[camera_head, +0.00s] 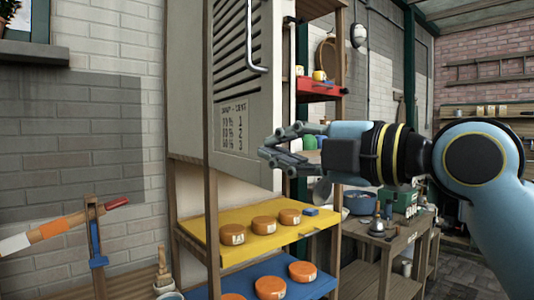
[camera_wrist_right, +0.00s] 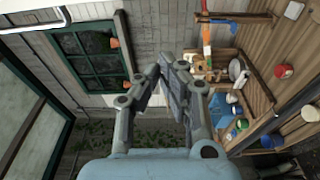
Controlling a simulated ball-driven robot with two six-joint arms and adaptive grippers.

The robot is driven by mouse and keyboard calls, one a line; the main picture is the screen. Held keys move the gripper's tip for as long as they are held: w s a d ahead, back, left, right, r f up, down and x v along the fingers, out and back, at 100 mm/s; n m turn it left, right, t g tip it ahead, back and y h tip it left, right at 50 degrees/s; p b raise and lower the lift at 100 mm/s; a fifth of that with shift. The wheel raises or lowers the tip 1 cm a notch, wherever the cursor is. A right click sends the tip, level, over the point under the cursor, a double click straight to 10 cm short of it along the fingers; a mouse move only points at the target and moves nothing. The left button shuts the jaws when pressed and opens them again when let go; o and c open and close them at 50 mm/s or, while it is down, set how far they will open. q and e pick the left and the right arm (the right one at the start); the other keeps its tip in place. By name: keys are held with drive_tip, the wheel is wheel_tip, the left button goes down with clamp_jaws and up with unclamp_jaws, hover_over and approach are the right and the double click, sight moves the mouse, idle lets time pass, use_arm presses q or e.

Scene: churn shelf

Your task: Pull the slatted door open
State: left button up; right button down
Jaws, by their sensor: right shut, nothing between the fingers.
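The slatted door (camera_head: 233,100) is a pale grey panel in the head view, with dark slats in its upper part and printed text low down. A light bar handle (camera_head: 249,40) runs down its upper right side. My right gripper (camera_head: 266,150) is shut and empty at the door's lower right edge in the picture, well below the handle. I cannot tell whether it touches the door. In the wrist view the right gripper (camera_wrist_right: 164,78) points towards a wall and cluttered surfaces, and I cannot make out the door there. My left gripper is not in view.
Below the door, a yellow shelf (camera_head: 213,227) and a blue shelf (camera_head: 237,277) carry orange-topped round items. A red shelf (camera_head: 318,90) shows to the right of the door. A workbench (camera_head: 405,238) with bowls stands behind my right arm.

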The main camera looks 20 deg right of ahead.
use_arm(q)
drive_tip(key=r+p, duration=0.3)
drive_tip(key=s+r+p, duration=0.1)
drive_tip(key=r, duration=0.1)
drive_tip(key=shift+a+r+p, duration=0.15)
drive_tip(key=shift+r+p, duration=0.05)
drive_tip(key=shift+p, duration=0.2)
use_arm(e)
drive_tip(key=w, duration=0.6)
drive_tip(key=shift+w+d, duration=0.25)
drive_tip(key=shift+w, duration=0.1)
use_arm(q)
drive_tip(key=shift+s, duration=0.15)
